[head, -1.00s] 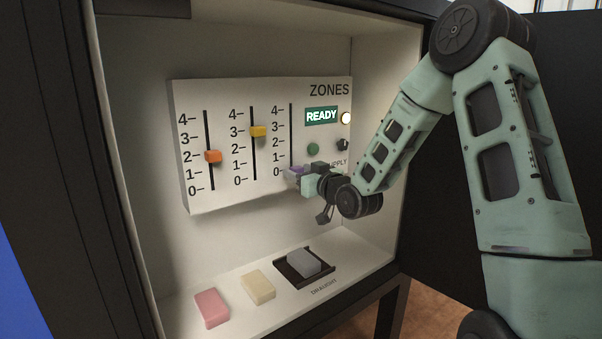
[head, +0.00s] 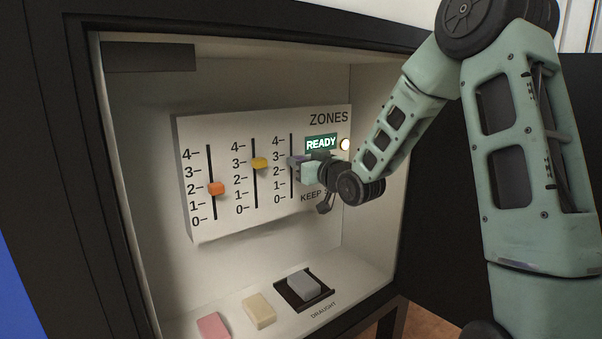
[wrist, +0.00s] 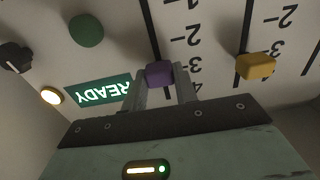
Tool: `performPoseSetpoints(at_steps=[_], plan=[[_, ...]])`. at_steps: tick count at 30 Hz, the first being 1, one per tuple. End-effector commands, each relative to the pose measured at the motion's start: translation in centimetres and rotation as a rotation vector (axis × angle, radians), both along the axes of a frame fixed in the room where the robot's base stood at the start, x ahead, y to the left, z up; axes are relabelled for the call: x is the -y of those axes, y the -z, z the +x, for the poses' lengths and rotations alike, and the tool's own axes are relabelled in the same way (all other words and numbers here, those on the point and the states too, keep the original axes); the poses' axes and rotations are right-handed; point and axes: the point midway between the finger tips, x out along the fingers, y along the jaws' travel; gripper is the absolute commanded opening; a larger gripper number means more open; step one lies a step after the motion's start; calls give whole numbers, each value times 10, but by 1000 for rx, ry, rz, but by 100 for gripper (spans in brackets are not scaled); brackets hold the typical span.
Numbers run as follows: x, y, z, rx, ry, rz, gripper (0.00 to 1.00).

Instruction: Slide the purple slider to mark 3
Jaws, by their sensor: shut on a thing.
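The purple slider (wrist: 159,72) is the knob on the rightmost of three vertical scales on the white ZONES panel (head: 240,215). My gripper (wrist: 160,84) is shut on it, one finger on each side. In the head view the purple slider (head: 293,160) is mostly hidden by my gripper (head: 303,165) and stands close to mark 3. I cannot tell if it is exactly level with that mark. The orange slider (head: 216,188) on the left scale is near mark 2. The yellow slider (head: 259,162) on the middle scale is near mark 3.
A green READY display (head: 321,142) and a lit round lamp (head: 345,145) are right of the scale. A green button (wrist: 86,30) and black knob (wrist: 15,57) show in the wrist view.

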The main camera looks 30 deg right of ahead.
Motion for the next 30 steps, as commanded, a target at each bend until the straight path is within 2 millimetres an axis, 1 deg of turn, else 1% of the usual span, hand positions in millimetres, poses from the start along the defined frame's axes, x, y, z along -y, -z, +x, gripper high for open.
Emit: performPoseSetpoints(at_steps=[1,3,13,14,15,16,25,28,30], plan=[[0,-11,0,3,0,-2,0],[0,-14,0,3,0,-1,0],[0,-14,0,3,0,0,0],[0,-14,0,3,0,0,37],[0,-14,0,3,0,0,48],[0,-14,0,3,0,0,51],[0,-13,-2,1,0,-1,51],[1,-13,-9,1,0,-2,51],[1,-13,-19,1,0,-3,51]])
